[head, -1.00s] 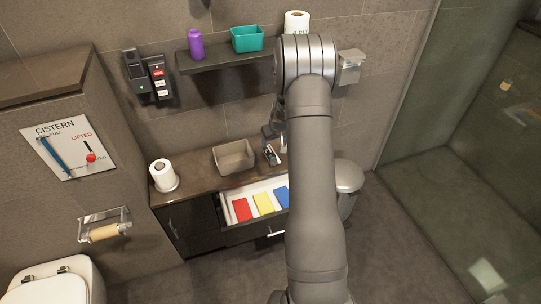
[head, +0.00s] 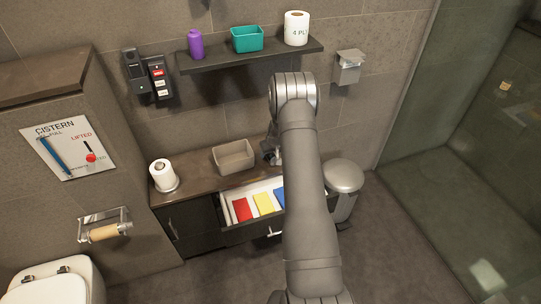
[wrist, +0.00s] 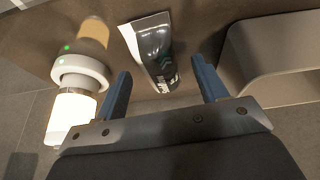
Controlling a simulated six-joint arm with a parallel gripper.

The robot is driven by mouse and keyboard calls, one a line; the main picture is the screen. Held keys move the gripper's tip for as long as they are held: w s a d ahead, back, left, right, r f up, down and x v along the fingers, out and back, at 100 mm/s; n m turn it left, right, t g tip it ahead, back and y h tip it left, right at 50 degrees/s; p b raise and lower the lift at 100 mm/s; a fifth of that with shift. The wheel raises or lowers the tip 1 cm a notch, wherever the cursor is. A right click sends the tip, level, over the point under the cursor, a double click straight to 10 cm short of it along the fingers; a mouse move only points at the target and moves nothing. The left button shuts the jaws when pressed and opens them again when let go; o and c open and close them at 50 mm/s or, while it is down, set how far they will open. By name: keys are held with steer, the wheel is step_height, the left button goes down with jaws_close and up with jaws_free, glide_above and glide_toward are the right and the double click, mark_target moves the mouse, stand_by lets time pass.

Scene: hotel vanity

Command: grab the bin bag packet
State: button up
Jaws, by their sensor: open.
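An open drawer (head: 230,227) under the counter holds flat red (head: 242,209), yellow (head: 264,203) and blue (head: 280,196) packets side by side. No label is readable, so I cannot tell which is the bin bag packet. My gripper (wrist: 160,72) is open above the counter, behind and above the drawer; in the head view my arm mostly hides it. In the wrist view, a silver and dark tube (wrist: 153,50) lies beyond and between the two blue fingers, not visibly gripped. None of the drawer packets shows in the wrist view.
A shelf (head: 250,56) hangs above. A pedal bin (head: 344,178) stands at right. In the wrist view, a cylinder with a white collar (wrist: 82,72) is left of the fingers.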

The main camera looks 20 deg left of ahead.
steer(key=shift+x, duration=1.35)
steer(key=c, duration=1.1)
steer(key=shift+c, duration=0.3)
steer(key=shift+r, duration=0.2)
